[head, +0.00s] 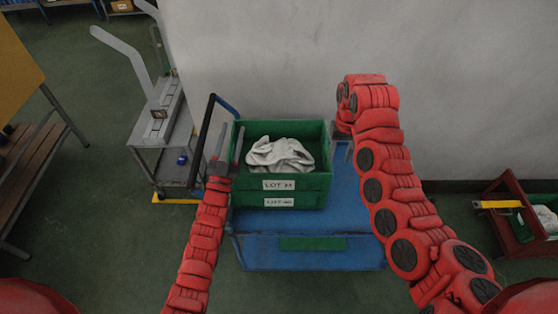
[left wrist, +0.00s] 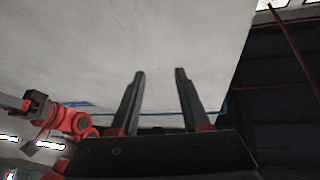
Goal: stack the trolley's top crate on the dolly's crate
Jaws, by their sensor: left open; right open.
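Two green crates are stacked on a blue trolley (head: 350,220). The top crate (head: 292,184) has a "LOT" label and holds whitish cloth. The lower crate (head: 292,202) shows only a labelled front strip below it. My left gripper (head: 229,143) is open at the top crate's left wall; whether its fingers straddle the rim I cannot tell. The left wrist view shows its two fingers (left wrist: 160,100) apart with nothing between them. My right gripper (head: 338,132) is by the crate's right wall, its fingers mostly hidden.
A pale wall (head: 440,90) stands close behind the trolley. A grey cart (head: 165,150) stands left of it, beyond the trolley's dark handle (head: 202,140). A reddish crate-like container (head: 508,230) with a yellow-ended bar is at the far right. Green floor is free at front left.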

